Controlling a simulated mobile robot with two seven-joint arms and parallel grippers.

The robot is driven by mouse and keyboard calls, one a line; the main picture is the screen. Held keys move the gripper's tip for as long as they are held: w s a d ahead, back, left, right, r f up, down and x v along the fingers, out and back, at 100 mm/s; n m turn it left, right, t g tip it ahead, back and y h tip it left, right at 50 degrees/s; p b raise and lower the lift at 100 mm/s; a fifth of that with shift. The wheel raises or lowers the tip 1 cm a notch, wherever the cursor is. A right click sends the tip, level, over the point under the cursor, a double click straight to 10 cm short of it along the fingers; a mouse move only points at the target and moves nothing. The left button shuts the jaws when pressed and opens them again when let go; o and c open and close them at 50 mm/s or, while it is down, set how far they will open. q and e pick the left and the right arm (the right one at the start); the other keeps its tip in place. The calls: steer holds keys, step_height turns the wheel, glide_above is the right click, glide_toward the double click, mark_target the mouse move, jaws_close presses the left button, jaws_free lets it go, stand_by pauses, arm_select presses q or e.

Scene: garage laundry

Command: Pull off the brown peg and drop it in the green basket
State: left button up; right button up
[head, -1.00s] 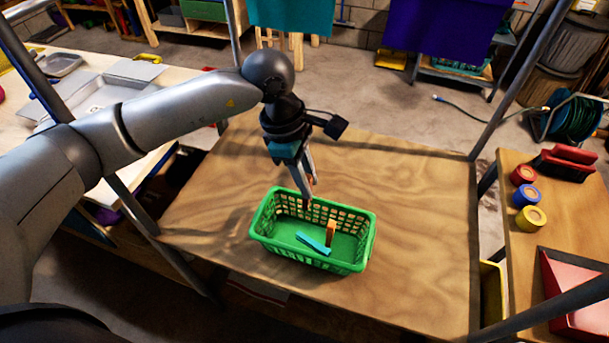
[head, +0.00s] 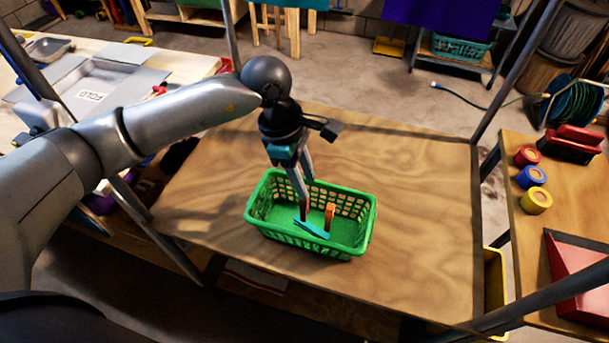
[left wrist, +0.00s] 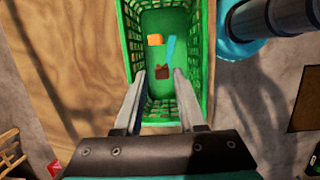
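The green basket (head: 362,232) stands on the wooden table. My left gripper (head: 300,183) points down over the basket's left part. In the left wrist view my left gripper (left wrist: 159,74) has its fingers wide apart, with a gap on both sides of the brown peg (left wrist: 162,72). The peg shows beyond the fingertips, inside the basket's outline; I cannot tell whether it rests on the floor. An orange peg (head: 329,216) stands upright in the basket, and a teal peg (head: 311,229) lies beside it. My right gripper is not in view.
The wooden table (head: 420,200) is clear around the basket. Rolls of tape (head: 535,200) and a red bin (head: 580,275) are on the right-hand table. Grey posts frame the table. A purple cloth (head: 440,22) hangs at the back.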

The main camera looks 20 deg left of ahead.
arm_select(q)
steer(key=o, duration=0.3)
steer(key=p+v, duration=0.1)
steer(key=v, duration=1.4)
steer(key=shift+a+r, duration=0.1)
